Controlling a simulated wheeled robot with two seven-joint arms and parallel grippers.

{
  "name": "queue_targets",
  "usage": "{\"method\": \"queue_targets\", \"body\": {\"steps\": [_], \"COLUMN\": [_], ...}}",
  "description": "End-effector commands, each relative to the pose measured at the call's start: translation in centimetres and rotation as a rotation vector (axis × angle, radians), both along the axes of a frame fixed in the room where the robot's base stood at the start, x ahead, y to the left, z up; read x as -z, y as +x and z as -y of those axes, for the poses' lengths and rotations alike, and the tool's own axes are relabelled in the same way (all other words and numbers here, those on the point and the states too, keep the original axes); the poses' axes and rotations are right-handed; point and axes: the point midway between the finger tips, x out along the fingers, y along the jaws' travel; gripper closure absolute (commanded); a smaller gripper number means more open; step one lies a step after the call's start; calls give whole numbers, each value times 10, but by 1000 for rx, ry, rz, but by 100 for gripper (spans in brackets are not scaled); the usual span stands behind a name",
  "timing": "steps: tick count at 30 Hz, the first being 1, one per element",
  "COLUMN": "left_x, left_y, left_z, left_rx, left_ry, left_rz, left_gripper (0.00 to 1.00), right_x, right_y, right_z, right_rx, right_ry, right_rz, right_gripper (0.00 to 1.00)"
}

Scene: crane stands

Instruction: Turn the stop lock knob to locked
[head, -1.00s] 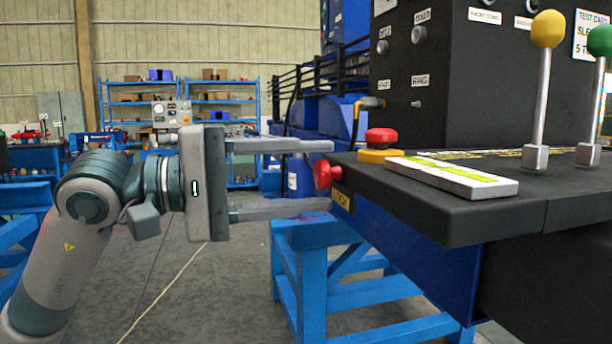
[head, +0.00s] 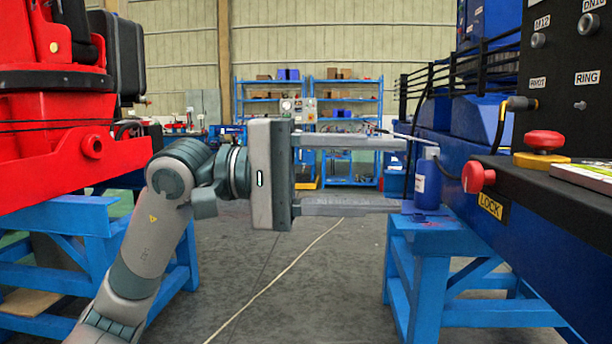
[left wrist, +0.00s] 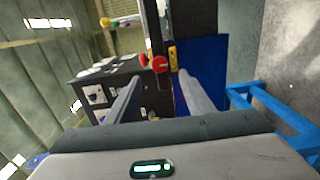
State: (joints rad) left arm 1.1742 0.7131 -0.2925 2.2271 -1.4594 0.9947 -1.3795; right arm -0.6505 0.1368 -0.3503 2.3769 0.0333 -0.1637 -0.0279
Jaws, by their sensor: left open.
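The stop lock knob is a round red knob (head: 478,177) on the end face of the dark console, beside a yellow LOCK label (head: 491,206). My left gripper (head: 411,175) is open and empty. In the head view its two fingers point right at about the knob's height, with a gap between fingertips and knob. In the left wrist view the knob (left wrist: 160,64) shows beyond and between the fingertips (left wrist: 160,77), near the yellow label (left wrist: 173,59). The knob's turn position cannot be made out. My right gripper is in neither view.
A red mushroom button (head: 544,140) on a yellow base sits on the console top. A red machine (head: 60,165) stands at left.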

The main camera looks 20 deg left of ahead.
Motion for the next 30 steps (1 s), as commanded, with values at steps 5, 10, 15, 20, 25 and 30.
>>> {"method": "queue_targets", "body": {"steps": [5,10,15,20,25,30], "left_x": [1,1,1,0,0,0], "left_y": [-10,-18,-23,-25,-25,-25], "left_z": [-36,-61,-74,-77,-77,-77], "left_rx": [-3,-3,0,0,0,1], "left_ry": [-1,-1,0,1,1,1], "left_rz": [-2,-2,-2,0,0,0], "left_gripper": [52,52,52,52,52,52], "right_x": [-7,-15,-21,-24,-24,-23], "right_y": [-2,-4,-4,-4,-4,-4], "right_z": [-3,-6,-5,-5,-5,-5], "right_rx": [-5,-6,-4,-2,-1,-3], "right_ry": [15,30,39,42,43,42], "right_rz": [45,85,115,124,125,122], "right_gripper": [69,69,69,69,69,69]}}
